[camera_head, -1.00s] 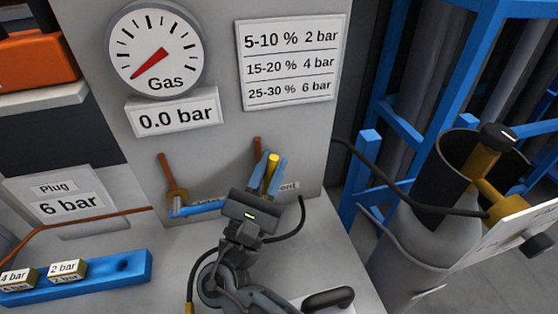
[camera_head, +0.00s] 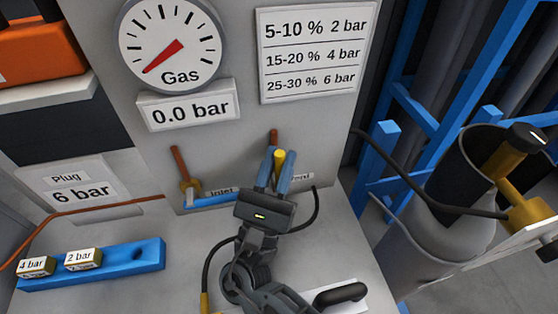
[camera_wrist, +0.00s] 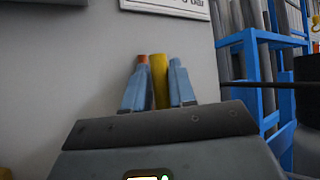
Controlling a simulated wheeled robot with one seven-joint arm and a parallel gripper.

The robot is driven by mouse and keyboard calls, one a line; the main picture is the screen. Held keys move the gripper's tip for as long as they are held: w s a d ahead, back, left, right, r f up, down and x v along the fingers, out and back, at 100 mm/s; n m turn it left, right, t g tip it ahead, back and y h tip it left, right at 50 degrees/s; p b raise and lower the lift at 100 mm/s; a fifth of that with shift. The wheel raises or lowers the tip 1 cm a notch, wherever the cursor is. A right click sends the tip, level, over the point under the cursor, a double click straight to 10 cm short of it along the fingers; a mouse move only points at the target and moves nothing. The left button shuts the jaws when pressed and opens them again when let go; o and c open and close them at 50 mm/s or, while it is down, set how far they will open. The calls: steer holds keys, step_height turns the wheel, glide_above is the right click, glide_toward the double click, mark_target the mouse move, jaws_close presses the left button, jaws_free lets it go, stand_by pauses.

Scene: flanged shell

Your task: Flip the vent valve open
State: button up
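The vent valve's yellow handle (camera_head: 279,158) stands up in front of the panel, below a copper pipe, beside a partly hidden label ending in "ent". My gripper (camera_head: 277,168) is at the handle, one blue finger on each side.
Left of my gripper is the inlet valve with a blue handle (camera_head: 216,201). The gas gauge (camera_head: 172,45) reads zero above a "0.0 bar" display (camera_head: 190,110). A blue plug holder (camera_head: 148,254) is at lower left. A black hose and grey cylinder (camera_head: 428,240) are at right.

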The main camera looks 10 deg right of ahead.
mark_target(283, 151)
steer(key=o, duration=0.3)
steer(key=shift+r, duration=0.25)
steer(key=r, duration=0.3)
steer(key=shift+s+d+r+b, duration=0.15)
steer(key=shift+d+r+b, duration=0.15)
steer(key=shift+d+r, duration=0.1)
steer(key=s+d+r, duration=0.1)
steer(key=d+r, duration=0.1)
steer(key=d, duration=0.1)
steer(key=s+d+r+b, duration=0.1)
steer(key=d+r, duration=0.1)
steer(key=d, duration=0.1)
steer(key=s+d+r, duration=0.2)
steer(key=d, duration=0.2)
steer(key=shift+r, duration=0.3)
